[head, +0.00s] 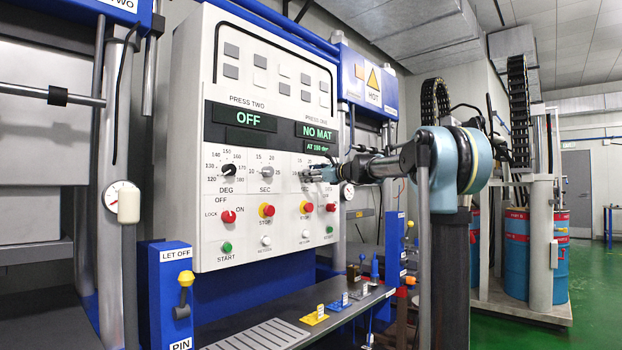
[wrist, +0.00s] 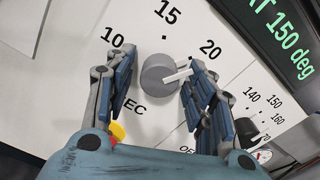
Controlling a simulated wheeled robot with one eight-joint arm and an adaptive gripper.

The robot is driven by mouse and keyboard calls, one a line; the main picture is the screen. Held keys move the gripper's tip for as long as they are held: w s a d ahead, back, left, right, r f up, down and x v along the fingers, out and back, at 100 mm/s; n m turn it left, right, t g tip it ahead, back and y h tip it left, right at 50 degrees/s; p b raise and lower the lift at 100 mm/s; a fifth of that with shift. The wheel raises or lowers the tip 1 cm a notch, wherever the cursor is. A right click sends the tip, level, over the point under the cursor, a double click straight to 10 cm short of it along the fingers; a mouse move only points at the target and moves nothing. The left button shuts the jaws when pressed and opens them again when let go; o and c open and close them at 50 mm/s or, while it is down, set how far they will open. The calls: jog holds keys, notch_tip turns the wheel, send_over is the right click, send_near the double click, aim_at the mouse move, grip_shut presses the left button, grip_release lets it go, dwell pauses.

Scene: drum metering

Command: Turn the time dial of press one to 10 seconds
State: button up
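The time dial of press one is a round grey knob (wrist: 158,73) with a white pointer bar, on the white panel in the wrist view. The printed marks 10, 15 and 20 run around it. The pointer extends right and slightly up, to the 20 side of the scale. My gripper (wrist: 158,85) is open, one finger on each side of the knob. A gap shows between the left finger and the knob; the right finger is close to the pointer's tip, and I cannot tell whether they touch. In the head view my gripper (head: 310,176) hides this dial.
Press two's temperature dial (head: 228,170) and time dial (head: 267,171) are left of my gripper. Red stop buttons (head: 306,207) sit just below it. Press one's display (head: 317,132) reads NO MAT. A shelf (head: 265,335) with small coloured parts juts out below the panel.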

jog(key=c, duration=0.8)
jog(key=shift+o, duration=0.2)
jog(key=shift+n, duration=0.3)
jog(key=n, duration=2.3)
jog(key=shift+f, duration=0.25)
jog(key=shift+d+n, duration=0.1)
jog(key=shift+n, duration=0.2)
